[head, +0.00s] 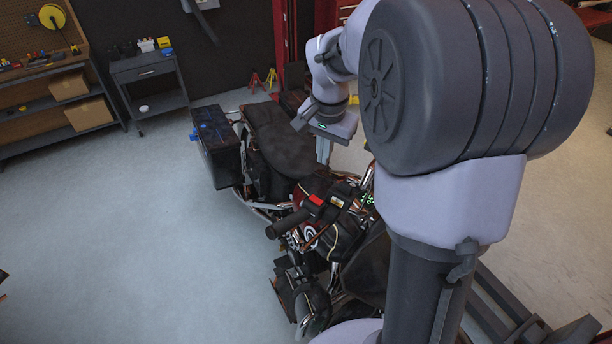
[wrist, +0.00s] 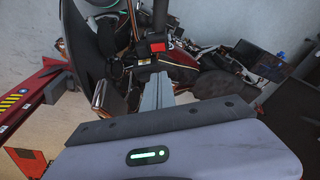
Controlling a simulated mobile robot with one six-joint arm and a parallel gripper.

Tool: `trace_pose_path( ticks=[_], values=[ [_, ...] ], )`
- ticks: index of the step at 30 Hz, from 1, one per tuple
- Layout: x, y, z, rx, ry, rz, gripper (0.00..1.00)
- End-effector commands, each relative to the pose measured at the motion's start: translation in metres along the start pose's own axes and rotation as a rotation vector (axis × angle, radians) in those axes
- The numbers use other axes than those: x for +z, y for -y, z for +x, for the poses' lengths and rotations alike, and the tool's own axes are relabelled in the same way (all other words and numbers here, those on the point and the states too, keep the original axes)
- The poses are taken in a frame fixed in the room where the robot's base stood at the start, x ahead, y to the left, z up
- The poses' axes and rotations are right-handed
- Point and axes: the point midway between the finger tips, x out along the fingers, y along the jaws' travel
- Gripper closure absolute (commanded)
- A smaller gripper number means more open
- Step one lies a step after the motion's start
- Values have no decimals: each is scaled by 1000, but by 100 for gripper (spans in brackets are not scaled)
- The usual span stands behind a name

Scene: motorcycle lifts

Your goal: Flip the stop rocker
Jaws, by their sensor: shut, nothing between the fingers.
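The stop rocker is a red switch (head: 316,200) on the black housing of the motorcycle's handlebar, inboard of the dark grip (head: 288,223). It also shows in the wrist view (wrist: 157,46), just beyond my fingertips. My gripper (head: 323,162) points down above the motorcycle, behind the handlebar in the head view, and looks apart from the rocker. In the wrist view my gripper (wrist: 159,76) is shut and empty, its grey fingers lined up toward the red switch. Which way the rocker is tipped is too small to tell.
The motorcycle (head: 285,145) has a dark seat and a black side case (head: 215,145). A red lift part (wrist: 38,88) lies left in the wrist view. A workbench (head: 60,100) and a grey cart (head: 150,80) stand at the back left. The floor on the left is clear.

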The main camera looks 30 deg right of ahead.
Motion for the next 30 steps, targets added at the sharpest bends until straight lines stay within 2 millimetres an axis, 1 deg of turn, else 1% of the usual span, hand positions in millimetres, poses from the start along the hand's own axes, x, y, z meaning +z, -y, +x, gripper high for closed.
trace_pose_path(
  ticks=[2, 5, 15, 17, 18, 21, 24, 30],
  values=[
    [0, 0, 3, 1, 1, 0, 100],
    [1, 0, 15, 2, 2, -1, 100],
    [1, 0, 89, 2, 4, -2, 100],
    [1, 0, 101, 2, 3, -2, 100],
    [5, 2, 107, 1, 3, -4, 100],
    [12, 5, 120, 1, 3, -3, 100],
    [16, 7, 129, 0, 2, -3, 100],
    [19, 8, 135, 0, 0, -2, 100]
  ],
)
